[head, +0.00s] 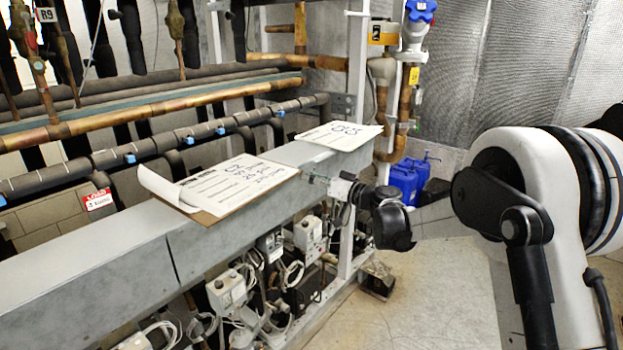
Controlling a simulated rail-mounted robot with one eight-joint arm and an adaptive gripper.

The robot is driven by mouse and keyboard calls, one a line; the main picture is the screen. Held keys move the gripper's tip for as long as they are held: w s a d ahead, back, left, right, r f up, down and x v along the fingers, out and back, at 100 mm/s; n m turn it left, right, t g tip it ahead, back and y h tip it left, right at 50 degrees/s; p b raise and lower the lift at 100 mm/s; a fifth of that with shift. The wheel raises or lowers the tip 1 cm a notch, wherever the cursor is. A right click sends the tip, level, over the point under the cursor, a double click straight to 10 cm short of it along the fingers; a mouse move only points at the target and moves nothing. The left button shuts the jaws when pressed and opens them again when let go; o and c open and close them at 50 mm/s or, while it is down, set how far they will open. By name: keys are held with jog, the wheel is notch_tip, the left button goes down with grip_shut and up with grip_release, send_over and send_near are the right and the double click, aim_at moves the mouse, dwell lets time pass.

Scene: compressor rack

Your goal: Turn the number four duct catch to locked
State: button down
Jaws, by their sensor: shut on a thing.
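The long grey duct (110,262) runs from the lower left towards the back middle. My gripper (318,180) reaches in from the right to the duct's side face, just below its top edge near the far end. It is small in the picture and shut on a small catch there, which its fingers mostly hide. I cannot read a number on the catch or tell which way it is turned.
Paper sheets on a board (225,187) and another sheet (340,135) lie on the duct. Grey boxes with cables (228,292) hang below. Pipes (150,120) run behind. Blue canisters (405,182) stand at the back. The floor (440,290) at right is clear.

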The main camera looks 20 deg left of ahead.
jog(key=shift+m+b, duration=0.3)
jog(key=shift+b, duration=0.05)
jog(key=shift+m+b, duration=4.2)
jog(key=shift+m, duration=4.4)
jog(key=c, duration=1.6)
grip_release()
jog(key=shift+d, duration=0.1)
